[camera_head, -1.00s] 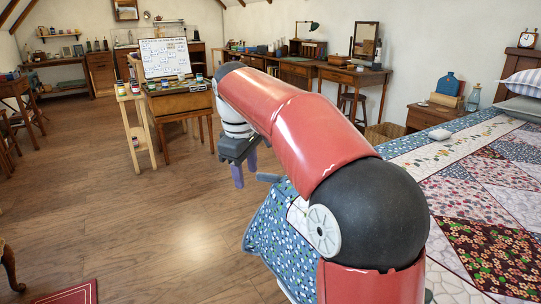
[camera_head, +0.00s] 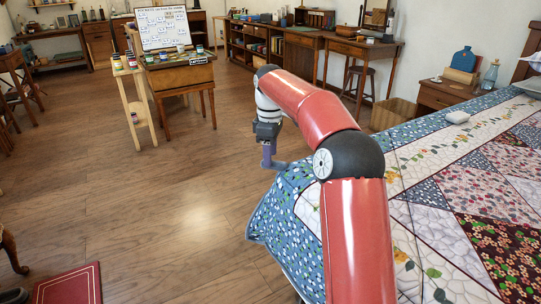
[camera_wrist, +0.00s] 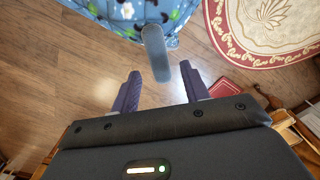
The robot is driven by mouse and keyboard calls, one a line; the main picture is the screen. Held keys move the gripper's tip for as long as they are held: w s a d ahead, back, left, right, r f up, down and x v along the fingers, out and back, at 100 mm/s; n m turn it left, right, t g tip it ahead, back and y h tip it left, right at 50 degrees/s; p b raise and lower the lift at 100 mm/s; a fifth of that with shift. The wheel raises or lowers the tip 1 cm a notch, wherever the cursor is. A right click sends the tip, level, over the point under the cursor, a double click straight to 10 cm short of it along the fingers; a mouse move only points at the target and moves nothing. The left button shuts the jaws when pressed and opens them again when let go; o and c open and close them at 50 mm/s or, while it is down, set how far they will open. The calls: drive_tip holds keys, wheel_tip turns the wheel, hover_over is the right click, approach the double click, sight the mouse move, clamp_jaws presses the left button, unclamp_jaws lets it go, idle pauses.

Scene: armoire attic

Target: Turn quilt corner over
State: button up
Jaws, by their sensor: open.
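The patchwork quilt (camera_head: 478,165) covers the bed at the right, with a blue floral border (camera_head: 290,222) hanging over the near edge. A grey-blue tab (camera_wrist: 156,52) sticks out from the quilt's edge; the blue floral cloth (camera_wrist: 130,12) shows behind it in the wrist view. My gripper (camera_wrist: 160,68) is open, its two purple fingers on either side of the tab's end. I cannot tell whether they touch it. In the head view my gripper (camera_head: 267,160) is beside the tab (camera_head: 276,164), at the quilt's far left corner. My arm hides part of the quilt.
An easel with a whiteboard (camera_head: 163,28) and a small desk (camera_head: 180,75) stand beyond the gripper. A round rug (camera_wrist: 265,25) shows in the wrist view.

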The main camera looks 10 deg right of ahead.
drive_tip(key=shift+f, duration=0.8)
clamp_jaws()
